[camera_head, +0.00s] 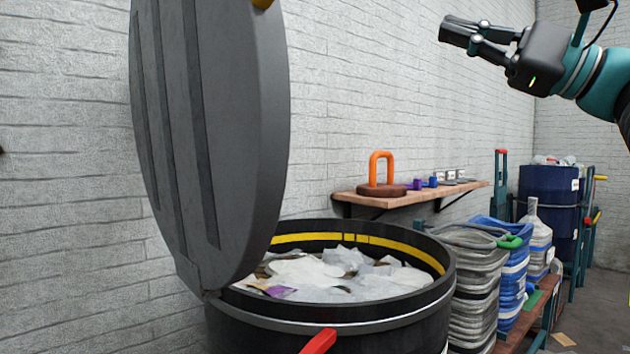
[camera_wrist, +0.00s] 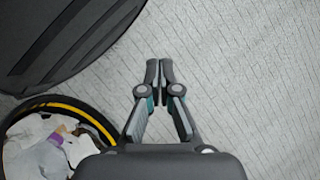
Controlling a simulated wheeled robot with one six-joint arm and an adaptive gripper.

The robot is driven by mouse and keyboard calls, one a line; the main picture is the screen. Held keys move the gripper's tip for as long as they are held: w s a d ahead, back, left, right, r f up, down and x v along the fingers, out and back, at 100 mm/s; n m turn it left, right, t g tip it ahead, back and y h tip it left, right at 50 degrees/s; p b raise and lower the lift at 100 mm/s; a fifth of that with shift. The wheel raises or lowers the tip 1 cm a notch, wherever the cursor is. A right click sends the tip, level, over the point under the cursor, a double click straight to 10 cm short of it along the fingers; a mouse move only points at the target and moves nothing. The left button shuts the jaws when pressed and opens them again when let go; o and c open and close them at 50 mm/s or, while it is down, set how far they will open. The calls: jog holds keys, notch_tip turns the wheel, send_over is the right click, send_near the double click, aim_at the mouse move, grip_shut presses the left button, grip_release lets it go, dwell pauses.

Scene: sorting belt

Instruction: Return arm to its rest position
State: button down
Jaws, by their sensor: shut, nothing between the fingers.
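My gripper (camera_head: 459,33) is in the upper right of the head view, held up in the air with its fingers pointing left. It is shut and empty. In the wrist view my gripper (camera_wrist: 159,68) shows its two fingertips together, with the white brick wall (camera_wrist: 240,60) behind them. My arm comes in from the right edge of the head view. No other object touches the gripper.
A black bin (camera_head: 330,324) full of crumpled waste stands below with its grey lid (camera_head: 225,130) raised. A wooden shelf (camera_head: 440,194) on the wall holds an orange-handled item (camera_head: 381,172).

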jog(key=w+d+f+m+t+h, duration=0.35)
jog(key=w+f+h, duration=0.4)
jog(key=f, duration=0.55)
notch_tip(320, 180, down, 15)
jog(key=w+n+g+h, duration=0.1)
jog(key=w+g+h, duration=0.1)
jog(key=h, duration=0.3)
jog(key=s+f+n+g+h, duration=0.2)
jog(key=s+f, duration=0.2)
jog(key=f, duration=0.5)
jog(key=s+f+n+g+h, duration=0.2)
jog(key=s+f+n+h, duration=0.15)
jog(key=f, duration=0.55)
jog(key=s+a+f+n+g+h, duration=0.1)
jog(key=s+a+f+n, duration=0.2)
jog(key=s+f, duration=0.3)
jog(key=s+a+f+n+g+h, duration=0.1)
jog(key=s+a+f+n, duration=0.1)
jog(key=s+f+n, duration=0.2)
jog(key=shift+s+a+f+n, duration=0.4)
jog(key=shift+s+f, duration=0.9)
jog(key=shift+s, duration=0.6)
